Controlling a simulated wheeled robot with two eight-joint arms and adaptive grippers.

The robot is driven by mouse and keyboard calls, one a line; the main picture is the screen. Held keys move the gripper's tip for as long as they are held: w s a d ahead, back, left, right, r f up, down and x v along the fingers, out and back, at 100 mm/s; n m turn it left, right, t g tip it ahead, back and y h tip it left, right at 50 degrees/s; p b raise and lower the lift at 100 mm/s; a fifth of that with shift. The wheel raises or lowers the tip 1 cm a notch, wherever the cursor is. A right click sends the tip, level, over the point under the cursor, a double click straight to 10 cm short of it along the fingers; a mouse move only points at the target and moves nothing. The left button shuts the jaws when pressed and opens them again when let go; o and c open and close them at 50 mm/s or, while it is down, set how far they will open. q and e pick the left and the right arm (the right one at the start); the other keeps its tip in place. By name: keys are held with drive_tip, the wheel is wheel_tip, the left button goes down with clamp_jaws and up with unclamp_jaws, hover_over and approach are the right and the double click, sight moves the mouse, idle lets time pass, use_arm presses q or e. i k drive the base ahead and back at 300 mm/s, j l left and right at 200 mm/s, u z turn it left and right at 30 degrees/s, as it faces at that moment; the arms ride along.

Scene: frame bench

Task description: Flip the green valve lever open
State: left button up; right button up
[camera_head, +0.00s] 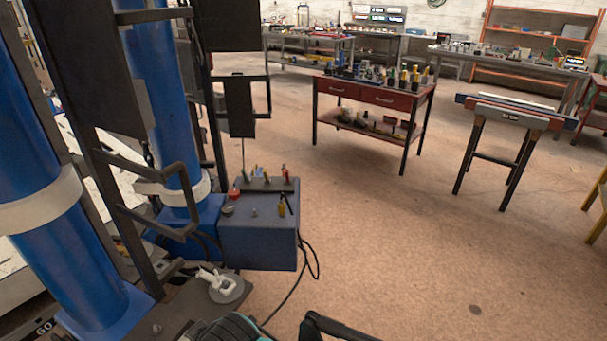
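I cannot make out a green valve lever for certain. A blue control box (258,236) stands at the lower left, beside the blue columns. On its top are a red knob (234,194), a small yellow-handled part (282,208) and several small upright levers at the back, one with a red tip (285,172). One of the small levers may be greenish, but it is too small to tell. Dark parts at the bottom edge look like my arms. Neither gripper's fingers show.
Blue columns (95,275) and black frames fill the left side. A white fitting (215,281) sits on a grey disc by the box. A black cable (311,262) hangs from the box. A red workbench (373,95) and a trestle (512,115) stand farther back.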

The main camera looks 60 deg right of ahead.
sight(245, 180)
drive_tip(key=i+l+z, duration=0.15)
drive_tip(key=l, duration=0.3)
drive_tip(key=i+l+z, duration=0.15)
drive_tip(key=l, duration=0.25)
drive_tip(key=i+l+z, duration=0.15)
drive_tip(key=l, duration=0.3)
drive_tip(key=i+l+z, duration=0.2)
drive_tip(key=l, duration=0.2)
drive_tip(key=i+l, duration=0.15)
drive_tip(key=l, duration=0.2)
drive_tip(key=i+l, duration=0.15)
drive_tip(key=l, duration=0.2)
drive_tip(key=i+l, duration=0.2)
drive_tip(key=l, duration=0.15)
drive_tip(key=i+l, duration=0.15)
drive_tip(key=l, duration=0.2)
